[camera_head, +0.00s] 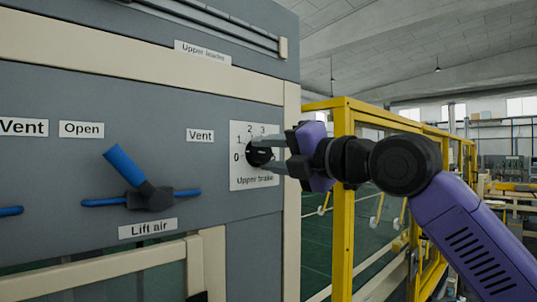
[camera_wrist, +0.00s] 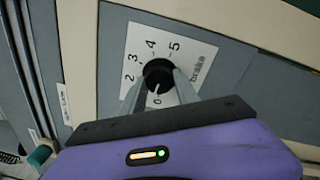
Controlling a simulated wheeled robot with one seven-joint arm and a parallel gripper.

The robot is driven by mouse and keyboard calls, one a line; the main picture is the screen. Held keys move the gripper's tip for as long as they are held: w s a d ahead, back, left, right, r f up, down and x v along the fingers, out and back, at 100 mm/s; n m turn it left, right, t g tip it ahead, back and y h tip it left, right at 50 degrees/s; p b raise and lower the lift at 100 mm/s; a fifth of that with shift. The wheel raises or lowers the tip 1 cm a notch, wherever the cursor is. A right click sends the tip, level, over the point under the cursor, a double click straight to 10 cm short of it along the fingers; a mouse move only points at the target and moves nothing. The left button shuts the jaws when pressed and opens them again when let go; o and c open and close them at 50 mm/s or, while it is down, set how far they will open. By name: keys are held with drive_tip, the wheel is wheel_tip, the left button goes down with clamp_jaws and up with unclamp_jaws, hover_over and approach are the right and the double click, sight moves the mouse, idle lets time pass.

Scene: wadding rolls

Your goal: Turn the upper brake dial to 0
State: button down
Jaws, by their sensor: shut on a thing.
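The upper brake dial (camera_head: 259,155) is a black round knob on a white scale plate (camera_head: 242,180) labelled "Upper brake". In the wrist view the dial (camera_wrist: 158,72) shows a white pointer mark on its lower side, directed down close to the 0. Whether it lines up exactly with the 0 is hard to tell. My gripper (camera_head: 266,155) comes from the right and is shut on the dial, one finger on each side. Its fingers also show in the wrist view (camera_wrist: 158,88). They hide part of the scale around 1.
A blue-handled lift air valve (camera_head: 128,170) sticks out of the grey panel (camera_head: 60,185) to the left. A yellow guard frame (camera_head: 343,190) stands right of the panel, behind my arm.

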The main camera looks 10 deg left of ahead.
drive_tip(key=shift+f+n, duration=0.15)
drive_tip(key=shift+n, duration=1.45)
drive_tip(key=c, duration=0.9)
unclamp_jaws()
drive_tip(key=b+v, duration=0.2)
drive_tip(key=v, duration=0.6)
